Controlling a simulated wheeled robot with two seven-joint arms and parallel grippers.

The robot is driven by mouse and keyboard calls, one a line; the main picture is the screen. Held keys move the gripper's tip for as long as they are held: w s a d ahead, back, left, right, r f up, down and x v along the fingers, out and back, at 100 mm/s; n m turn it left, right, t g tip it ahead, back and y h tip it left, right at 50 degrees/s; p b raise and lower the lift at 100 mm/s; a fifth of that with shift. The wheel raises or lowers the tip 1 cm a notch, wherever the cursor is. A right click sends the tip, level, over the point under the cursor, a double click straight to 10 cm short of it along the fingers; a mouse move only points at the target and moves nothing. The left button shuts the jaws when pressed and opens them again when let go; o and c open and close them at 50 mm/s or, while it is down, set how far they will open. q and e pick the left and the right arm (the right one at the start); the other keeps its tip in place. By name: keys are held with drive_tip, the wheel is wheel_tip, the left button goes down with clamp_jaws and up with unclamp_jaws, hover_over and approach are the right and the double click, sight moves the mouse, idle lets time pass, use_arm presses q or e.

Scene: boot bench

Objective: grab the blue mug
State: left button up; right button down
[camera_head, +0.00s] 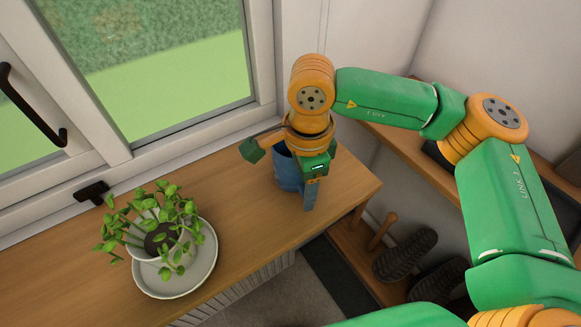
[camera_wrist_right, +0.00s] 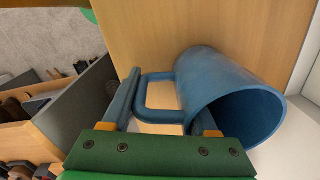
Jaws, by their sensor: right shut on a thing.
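The blue mug (camera_head: 287,172) stands near the right end of the wooden bench top, partly covered by my right gripper (camera_head: 302,180). In the right wrist view, the mug (camera_wrist_right: 225,85) has its open mouth facing lower right and its handle (camera_wrist_right: 150,92) pointing left. My right gripper (camera_wrist_right: 165,105) has one finger left of the handle and the other at the mug's side. It is shut on the mug, with the handle between the fingers; the exact contact is partly hidden. My left gripper is not in view.
A leafy potted plant (camera_head: 162,235) stands on a pale saucer (camera_head: 206,267) left of the mug. A window with a black handle (camera_head: 35,108) is behind the bench. Dark shoes (camera_head: 405,255) sit on a lower wooden rack at the right.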

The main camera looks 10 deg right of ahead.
drive_tip(key=shift+r, duration=0.15)
drive_tip(key=shift+w+r, duration=0.1)
drive_tip(key=shift+r, duration=0.45)
drive_tip(key=s+r+b, duration=0.4)
drive_tip(key=s+r, duration=0.7)
drive_tip(key=s, duration=0.3)
drive_tip(key=shift+d+r, duration=0.3)
drive_tip(key=shift+d, duration=0.1)
drive_tip(key=shift+s, duration=0.1)
idle(2.2)
